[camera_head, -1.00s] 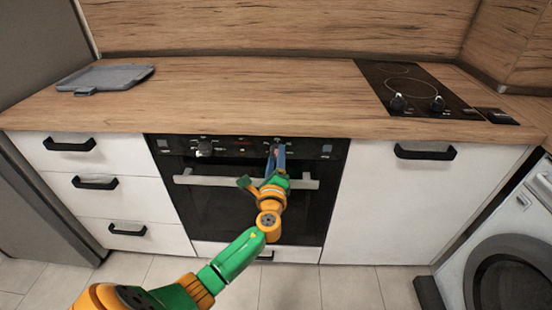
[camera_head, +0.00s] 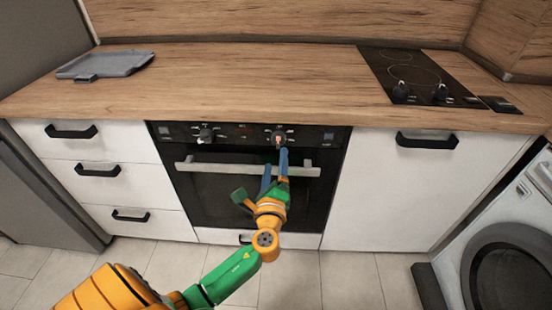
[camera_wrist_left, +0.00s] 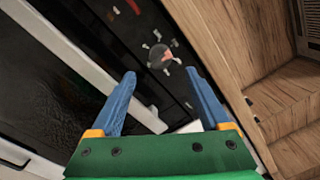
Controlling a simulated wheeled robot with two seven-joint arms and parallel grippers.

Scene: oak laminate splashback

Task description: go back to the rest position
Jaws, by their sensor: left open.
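My left gripper (camera_head: 275,168) is in front of the oven (camera_head: 225,200), its blue fingers apart and empty, just below the right oven knob (camera_head: 279,138). In the left wrist view the two open fingers (camera_wrist_left: 163,95) point towards the control panel, and the knob (camera_wrist_left: 160,56) with a reddish mark lies beyond them, clear of both. The oven's light handle bar (camera_head: 200,167) passes close to the fingers; I cannot tell whether they touch. My right gripper is not in view.
The wooden counter (camera_head: 240,85) holds a grey tray (camera_head: 106,65) at the left and a black hob (camera_head: 415,76) at the right. White drawers (camera_head: 98,190) and a white cabinet (camera_head: 400,195) flank the oven. A washing machine (camera_head: 505,225) stands at the right. The floor ahead is clear.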

